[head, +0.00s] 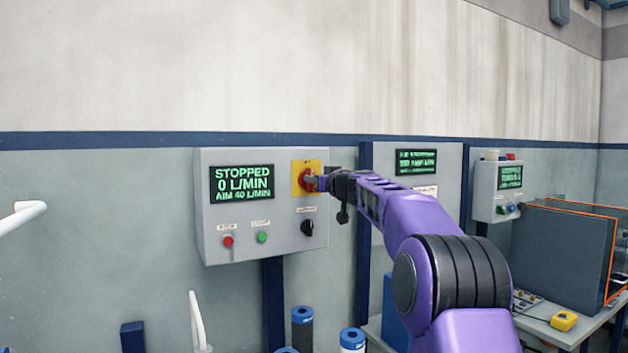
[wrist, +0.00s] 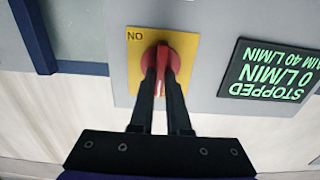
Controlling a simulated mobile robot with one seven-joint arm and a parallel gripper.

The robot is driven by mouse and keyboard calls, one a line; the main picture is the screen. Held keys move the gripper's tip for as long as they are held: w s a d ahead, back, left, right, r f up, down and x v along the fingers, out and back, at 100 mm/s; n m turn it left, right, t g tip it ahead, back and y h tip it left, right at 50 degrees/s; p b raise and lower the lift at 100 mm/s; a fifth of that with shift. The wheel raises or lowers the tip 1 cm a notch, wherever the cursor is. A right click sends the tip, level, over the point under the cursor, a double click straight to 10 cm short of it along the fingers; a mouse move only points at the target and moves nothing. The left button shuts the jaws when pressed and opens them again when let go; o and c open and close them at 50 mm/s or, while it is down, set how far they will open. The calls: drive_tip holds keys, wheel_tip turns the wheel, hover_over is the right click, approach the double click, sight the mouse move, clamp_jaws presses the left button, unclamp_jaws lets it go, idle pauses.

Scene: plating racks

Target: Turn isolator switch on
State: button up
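The isolator switch is a red rotary handle (head: 306,180) on a yellow plate (head: 299,167) at the upper right of the grey control box (head: 265,226). In the wrist view, which is upside down, the red handle (wrist: 178,52) sits on the yellow plate (wrist: 134,78) with ON lettering near one corner. My gripper (wrist: 161,76) reaches straight at the handle, its two dark fingers close together on either side of the handle's raised bar. They appear shut on it. The display (head: 242,183) reads STOPPED, 0 L/MIN, AIM 40 L/MIN.
Below on the box are a red button (head: 228,241), a green button (head: 262,237) and a black knob (head: 307,228). More panels with displays (head: 416,162) stand to the right. A bench (head: 590,326) holds a dark tank at right. Blue-capped cylinders (head: 302,315) stand below.

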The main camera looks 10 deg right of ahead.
drive_tip(key=shift+m, duration=0.3)
clamp_jaws()
drive_tip(key=shift+w+d+f+m+b, duration=0.1)
drive_tip(key=shift+m+b, duration=0.05)
drive_tip(key=shift+m, duration=2.7)
drive_tip(key=shift+s+d+f+m+b, duration=0.1)
drive_tip(key=shift+d+f+m+b, duration=0.1)
drive_tip(key=shift+m, duration=2.7)
drive_tip(key=shift+w+d+f+m+b, duration=0.1)
drive_tip(key=shift+m+b, duration=0.05)
drive_tip(key=shift+m, duration=2.7)
drive_tip(key=shift+a, duration=0.1)
drive_tip(key=o, duration=0.7)
unclamp_jaws()
